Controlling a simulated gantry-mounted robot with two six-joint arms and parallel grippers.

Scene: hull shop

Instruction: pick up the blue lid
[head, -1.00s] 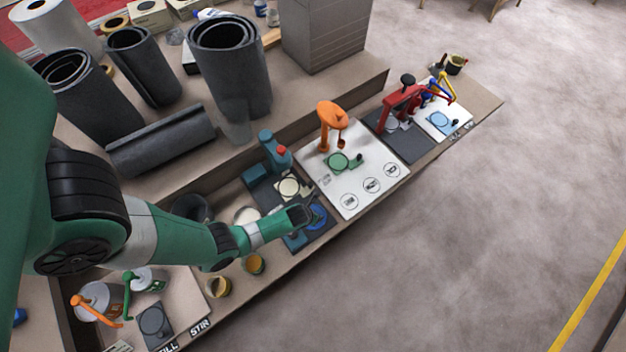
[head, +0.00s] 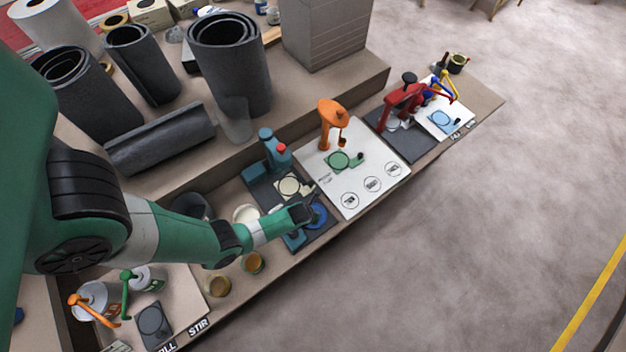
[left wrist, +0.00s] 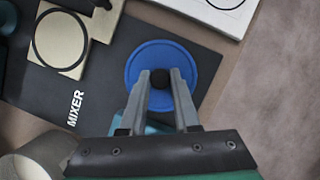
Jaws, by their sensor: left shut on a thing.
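The blue lid (left wrist: 143,60) is a round disc with a black knob (left wrist: 160,78) at its centre. It lies over the dark mat marked MIXER (left wrist: 105,82) in the left wrist view. My left gripper (left wrist: 161,75) is shut on the knob, one finger on each side. In the head view the blue lid (head: 320,216) shows at the tip of my left gripper (head: 308,212), partly hidden by it. I cannot tell whether the lid touches what is below it. My right gripper is not in view.
A teal stand with a red knob (head: 272,150) rises behind the mat. A white board with an orange stand (head: 330,125) is to the right. Grey rolls stand behind.

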